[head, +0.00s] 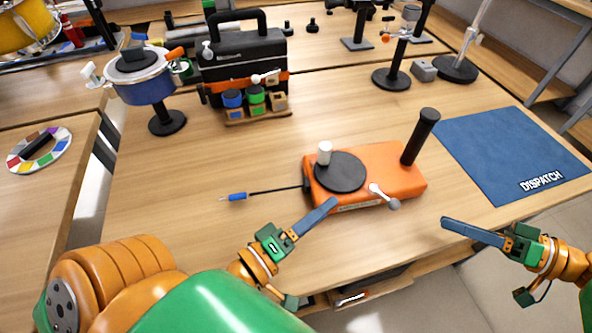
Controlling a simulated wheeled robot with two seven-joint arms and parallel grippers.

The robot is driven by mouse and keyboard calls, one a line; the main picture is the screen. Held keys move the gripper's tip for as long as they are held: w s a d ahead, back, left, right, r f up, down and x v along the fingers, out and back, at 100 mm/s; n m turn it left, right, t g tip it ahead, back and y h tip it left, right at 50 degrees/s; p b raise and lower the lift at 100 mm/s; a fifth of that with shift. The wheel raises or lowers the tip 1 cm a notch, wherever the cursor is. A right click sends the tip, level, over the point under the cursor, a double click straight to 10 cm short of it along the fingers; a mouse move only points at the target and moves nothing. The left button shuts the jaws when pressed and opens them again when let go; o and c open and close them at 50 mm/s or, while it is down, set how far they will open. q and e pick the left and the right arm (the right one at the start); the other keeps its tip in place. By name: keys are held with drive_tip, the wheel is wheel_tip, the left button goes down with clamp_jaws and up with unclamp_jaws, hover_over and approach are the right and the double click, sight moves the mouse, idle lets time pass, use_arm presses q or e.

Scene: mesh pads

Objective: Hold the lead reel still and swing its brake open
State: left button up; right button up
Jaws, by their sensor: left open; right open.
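The lead reel is an orange box (345,163) on the near middle of the table, with a flat black disc (341,172) and an upright white knob on top. A black post-like handle (421,137) rises at its right end. A small pale lever with a grey ball end (384,197), seemingly the brake, lies on its front edge. A black lead with a blue probe (237,196) runs out to the left. My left gripper (328,206) is open and empty, close to the box's front left corner; contact cannot be told. My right gripper (449,223) is open and empty, right of the lever and apart from it.
A blue DISPATCH mat (505,150) lies to the right. A black toolbox (245,60) with small coloured blocks and a blue pot-like device on a stand (142,80) stand behind left. Several black stands are at the back right. The table left of the reel is mostly clear.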

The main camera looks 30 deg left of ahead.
use_arm(q)
wheel_tip(320, 180, up, 4)
drive_tip(key=w+a+m, duration=0.2)
drive_tip(key=w+m, duration=0.1)
drive_tip(key=m, duration=0.3)
use_arm(e)
drive_tip(key=shift+w, duration=0.1)
drive_tip(key=shift+f, duration=0.1)
use_arm(q)
drive_tip(key=m+y, duration=0.2)
drive_tip(key=m, duration=0.6)
approach(321, 152)
drive_tip(key=w, duration=0.5)
drive_tip(key=w+d, duration=0.1)
drive_tip(key=w, duration=0.3)
drive_tip(key=shift+w+d+f, duration=0.2)
drive_tip(key=shift+w+d, duration=0.1)
drive_tip(key=shift+w, duration=0.1)
clamp_jaws()
